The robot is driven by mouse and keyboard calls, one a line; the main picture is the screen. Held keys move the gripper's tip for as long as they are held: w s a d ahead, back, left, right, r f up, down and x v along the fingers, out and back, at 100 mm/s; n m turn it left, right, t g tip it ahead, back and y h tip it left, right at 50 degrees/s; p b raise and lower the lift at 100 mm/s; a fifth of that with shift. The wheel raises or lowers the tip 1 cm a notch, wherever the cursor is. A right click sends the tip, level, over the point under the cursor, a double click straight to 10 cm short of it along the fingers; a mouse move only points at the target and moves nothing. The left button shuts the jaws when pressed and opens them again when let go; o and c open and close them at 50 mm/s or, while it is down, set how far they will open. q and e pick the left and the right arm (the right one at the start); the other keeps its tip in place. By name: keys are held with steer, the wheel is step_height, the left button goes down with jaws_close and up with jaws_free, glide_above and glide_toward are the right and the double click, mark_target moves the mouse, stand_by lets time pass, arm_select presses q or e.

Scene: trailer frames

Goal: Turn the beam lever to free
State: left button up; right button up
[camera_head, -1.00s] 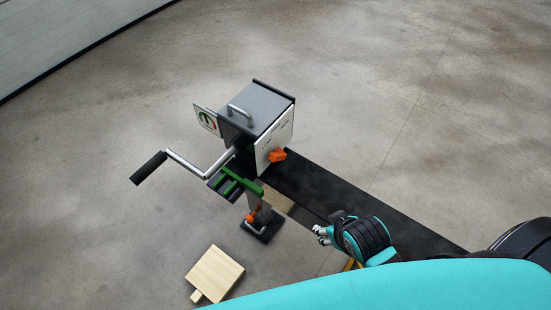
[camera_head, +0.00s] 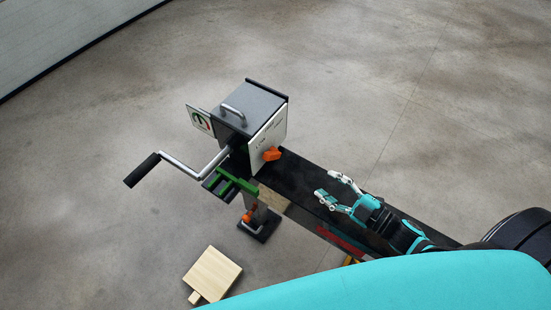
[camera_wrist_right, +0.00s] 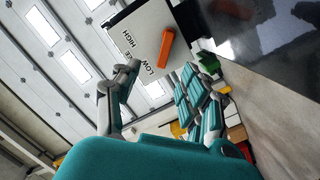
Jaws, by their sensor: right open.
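The orange beam lever (camera_head: 271,154) sits on the white plate (camera_head: 268,138) of the grey box, at the far end of the black beam. In the right wrist view the lever (camera_wrist_right: 166,47) lies beside the printed words HIGH and LOW; the word between them is only partly readable. My right gripper (camera_head: 328,185) is open and empty over the beam, fingers toward the plate, clearly apart from the lever. Its spread fingers also show in the wrist view (camera_wrist_right: 168,90), with the lever beyond them. My left gripper is not in view.
A crank with a black handle (camera_head: 142,170) sticks out left of the box. Green brackets (camera_head: 229,184) and a jack foot (camera_head: 259,225) are below it. The black beam (camera_head: 300,172) runs toward me. A wooden board (camera_head: 213,272) lies on the floor. The floor beyond is clear.

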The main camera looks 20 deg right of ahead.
mark_target(272, 158)
steer(key=shift+s+a+r+n+g+y, duration=0.15)
steer(key=shift+s+n+g+y, duration=0.15)
steer(key=shift+s+n+y, duration=0.55)
steer(key=shift+w+a, duration=0.1)
steer(key=shift+a, duration=0.05)
steer(key=b+x, duration=0.2)
steer(key=x, duration=1.5)
steer(key=shift+a+r+b, duration=0.15)
steer(key=shift+a+b, duration=0.05)
steer(key=shift+b, duration=0.2)
steer(key=shift+c, duration=0.2)
jaws_close()
